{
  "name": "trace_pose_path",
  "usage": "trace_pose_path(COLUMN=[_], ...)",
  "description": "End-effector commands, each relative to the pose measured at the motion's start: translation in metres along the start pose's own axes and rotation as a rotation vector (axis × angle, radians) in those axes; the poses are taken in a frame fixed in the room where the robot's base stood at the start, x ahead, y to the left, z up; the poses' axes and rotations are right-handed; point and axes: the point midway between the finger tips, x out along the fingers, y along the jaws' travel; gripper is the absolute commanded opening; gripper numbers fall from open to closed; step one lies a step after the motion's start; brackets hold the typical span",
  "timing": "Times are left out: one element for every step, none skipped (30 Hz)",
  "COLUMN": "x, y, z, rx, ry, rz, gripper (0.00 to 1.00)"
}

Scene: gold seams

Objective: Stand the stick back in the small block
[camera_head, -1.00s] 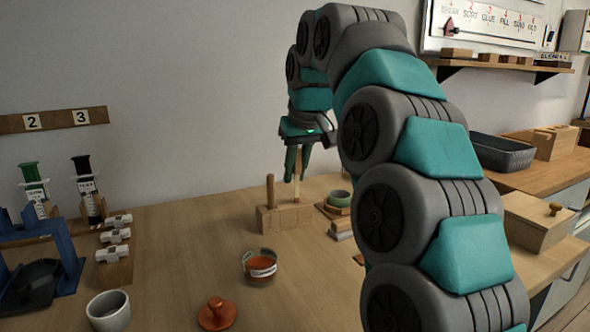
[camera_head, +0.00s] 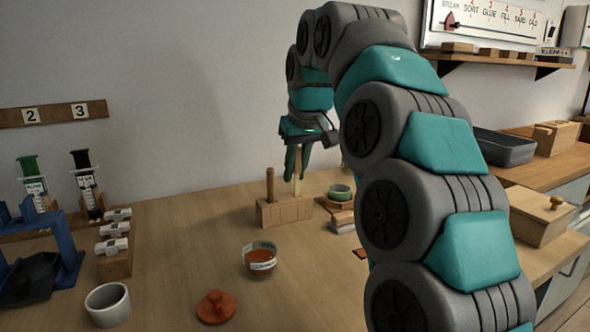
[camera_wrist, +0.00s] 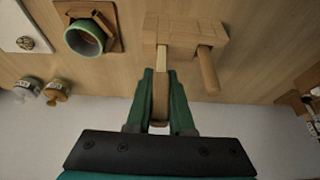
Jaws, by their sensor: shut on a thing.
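The small block (camera_head: 284,213) is a light wooden block on the table near the wall. A darker round peg (camera_head: 270,184) stands upright at its left end in the head view. My gripper (camera_head: 298,165) is shut on a pale flat stick (camera_head: 297,163) and holds it upright over the right part of the block. In the wrist view the stick (camera_wrist: 161,95) runs between the green fingers (camera_wrist: 160,100) to the edge of the block (camera_wrist: 184,32). I cannot tell whether its lower end is in a slot or just above or behind the block.
A green bowl (camera_head: 339,191) on a wooden stand is close right of the block. A labelled orange-filled cup (camera_head: 260,259), an orange lid (camera_head: 216,307) and a white cup (camera_head: 108,304) stand nearer. Syringes in a rack (camera_head: 88,185) are at left.

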Motion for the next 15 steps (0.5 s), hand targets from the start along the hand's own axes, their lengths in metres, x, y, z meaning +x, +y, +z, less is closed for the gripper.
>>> trace_pose_path(x=[0.0004,0.0007,0.0013,0.0018,0.0024,0.0033,0.0039,0.0046,0.0055,0.0061,0.0068,0.0077,0.0083,0.0089,0.0098], y=[0.0000,0.0000,0.0000,0.0001,0.0000,0.0000,0.0000,0.0000,0.0000,-0.0001,-0.0001,-0.0001,-0.0001,-0.0001,-0.0002], z=[0.0002,0.0003,0.0006,0.0009,0.0012,0.0015,0.0018,0.0021,0.0025,0.0028,0.0031,0.0034,0.0037,0.0040,0.0044], rx=[0.000,0.000,0.000,0.000,0.000,0.000,0.000,0.000,0.000,0.000,0.000,0.000,0.000,0.000,0.000], ry=[0.000,0.000,0.000,0.000,-0.001,-0.001,-0.001,-0.001,-0.001,-0.001,-0.001,-0.001,-0.001,-0.001,-0.002], rz=[0.000,0.000,0.000,0.000,0.000,0.000,0.000,0.000,0.000,0.000,0.000,0.000,0.000,0.000,0.000], gripper=[0.00,0.00,0.00,0.00,0.00,0.00,0.00,0.00,0.00,0.00,0.00,0.00,0.00,0.00,0.00])
